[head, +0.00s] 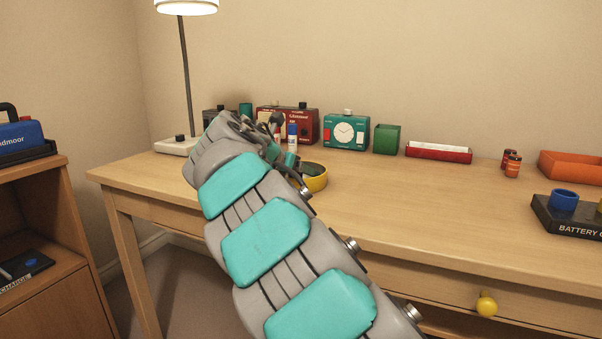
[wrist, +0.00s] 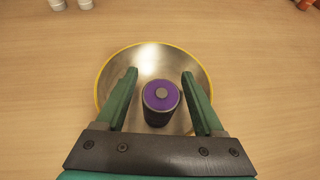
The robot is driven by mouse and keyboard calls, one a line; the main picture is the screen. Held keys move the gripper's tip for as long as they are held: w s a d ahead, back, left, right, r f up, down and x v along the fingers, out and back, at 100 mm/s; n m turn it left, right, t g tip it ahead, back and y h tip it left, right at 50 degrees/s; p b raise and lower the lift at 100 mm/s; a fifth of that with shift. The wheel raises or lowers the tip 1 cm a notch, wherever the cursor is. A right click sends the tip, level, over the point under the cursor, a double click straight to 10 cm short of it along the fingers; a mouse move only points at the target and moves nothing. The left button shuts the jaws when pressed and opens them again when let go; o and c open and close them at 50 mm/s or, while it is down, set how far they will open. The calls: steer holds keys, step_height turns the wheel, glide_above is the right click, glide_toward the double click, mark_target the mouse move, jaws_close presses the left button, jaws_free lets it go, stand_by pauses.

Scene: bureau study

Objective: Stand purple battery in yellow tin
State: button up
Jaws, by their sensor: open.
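The yellow tin (head: 316,178) stands on the desk near its front left, partly hidden behind my arm in the head view. In the wrist view I look down into the tin (wrist: 101,75), with its yellow rim and shiny metal inside. The purple battery (wrist: 160,95) stands upright inside the tin, its purple top with a metal button facing up. My gripper (wrist: 160,78) is open, with one green finger on each side of the battery and visible gaps between. In the head view my gripper is mostly hidden by my arm.
Behind the tin stand a red radio (head: 301,122), a teal clock (head: 346,132) and a green cup (head: 386,139). A red tray (head: 438,153), red-brown batteries (head: 511,164), an orange tray (head: 572,167) and a black battery holder (head: 570,220) lie to the right. The middle desk is clear.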

steer(key=p+v, duration=0.1)
steer(key=v, duration=1.1)
